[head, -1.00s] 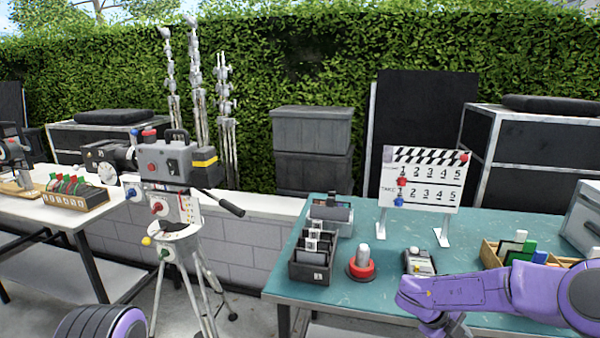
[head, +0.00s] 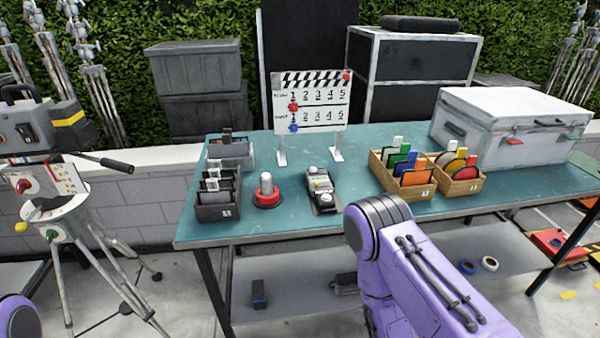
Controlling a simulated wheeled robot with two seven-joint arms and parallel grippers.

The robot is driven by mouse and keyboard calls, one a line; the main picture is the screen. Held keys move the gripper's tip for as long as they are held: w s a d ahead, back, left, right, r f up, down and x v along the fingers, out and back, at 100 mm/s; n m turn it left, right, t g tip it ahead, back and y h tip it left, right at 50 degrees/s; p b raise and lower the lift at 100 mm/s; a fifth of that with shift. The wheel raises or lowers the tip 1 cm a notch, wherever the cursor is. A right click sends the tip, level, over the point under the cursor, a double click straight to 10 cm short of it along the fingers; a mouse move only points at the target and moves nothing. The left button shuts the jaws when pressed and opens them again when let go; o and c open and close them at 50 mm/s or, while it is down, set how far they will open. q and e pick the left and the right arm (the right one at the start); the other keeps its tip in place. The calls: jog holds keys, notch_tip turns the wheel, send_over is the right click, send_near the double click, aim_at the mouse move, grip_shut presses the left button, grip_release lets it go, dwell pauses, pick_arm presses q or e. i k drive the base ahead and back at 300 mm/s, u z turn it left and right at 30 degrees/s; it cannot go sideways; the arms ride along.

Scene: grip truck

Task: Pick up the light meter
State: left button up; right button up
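My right arm's purple links stand in front of the table, to the right of the meter and nearer to me. My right gripper is not visible. Only a bit of my purple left arm shows at the lower left corner, and its gripper is out of view. Nothing touches the meter.
A dark slotted box (head: 217,212) and a clapperboard (head: 310,102) stand left of and behind the meter. Wooden boxes of coloured cards (head: 402,185) and a grey case (head: 505,125) stand to the right. A camera tripod (head: 75,235) is left of the table.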

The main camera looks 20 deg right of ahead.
aim_at(325, 186)
jog(key=z, duration=0.4)
jog(key=k, duration=0.55)
jog(key=z, duration=1.05)
jog(key=i, duration=0.85)
jog(key=u, duration=0.6)
jog(key=i, duration=0.5)
jog(key=u, duration=1.15)
jog(key=k, duration=0.35)
